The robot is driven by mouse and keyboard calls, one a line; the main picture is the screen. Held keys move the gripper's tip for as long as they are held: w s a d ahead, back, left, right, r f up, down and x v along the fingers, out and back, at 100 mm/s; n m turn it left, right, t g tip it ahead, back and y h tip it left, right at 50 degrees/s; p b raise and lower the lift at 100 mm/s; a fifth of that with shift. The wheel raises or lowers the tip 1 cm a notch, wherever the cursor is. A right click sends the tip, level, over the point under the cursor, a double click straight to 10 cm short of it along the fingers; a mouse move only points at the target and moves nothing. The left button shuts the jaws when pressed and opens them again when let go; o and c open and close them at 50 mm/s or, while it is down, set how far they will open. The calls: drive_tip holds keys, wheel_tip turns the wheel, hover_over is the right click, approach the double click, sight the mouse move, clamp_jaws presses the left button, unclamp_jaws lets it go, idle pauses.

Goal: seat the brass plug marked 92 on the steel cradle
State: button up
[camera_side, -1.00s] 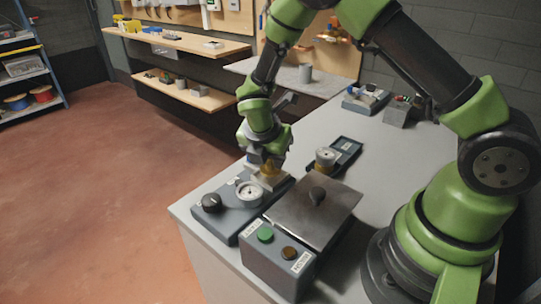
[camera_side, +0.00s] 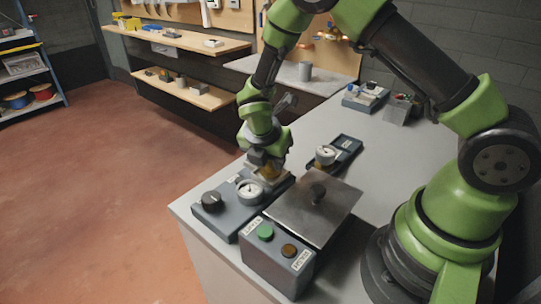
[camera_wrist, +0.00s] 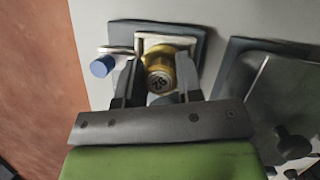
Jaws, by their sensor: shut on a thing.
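The brass plug (camera_wrist: 159,76) is between the two fingers of my gripper (camera_wrist: 157,88) in the wrist view, its marked face toward the camera. The mark is small and looks upside down. My gripper is shut on it. The pale metal steel cradle (camera_wrist: 150,41) shows around and behind the plug; I cannot tell whether the plug rests fully in it. In the side view my gripper (camera_side: 267,166) points down over the far end of the dark grey base unit (camera_side: 222,222), and the fingers largely hide the plug and cradle.
A blue-tipped lever (camera_wrist: 102,66) lies left of the fingers. A round gauge (camera_side: 250,189) and black knob (camera_side: 211,202) are on the base unit. A box with a metal lid (camera_side: 310,222) stands close by. A tray (camera_side: 349,146) holds a brass part with a gauge (camera_side: 326,154).

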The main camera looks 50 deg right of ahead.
drive_tip(key=shift+f, duration=0.3)
drive_tip(key=o, duration=1.1)
drive_tip(key=v, duration=1)
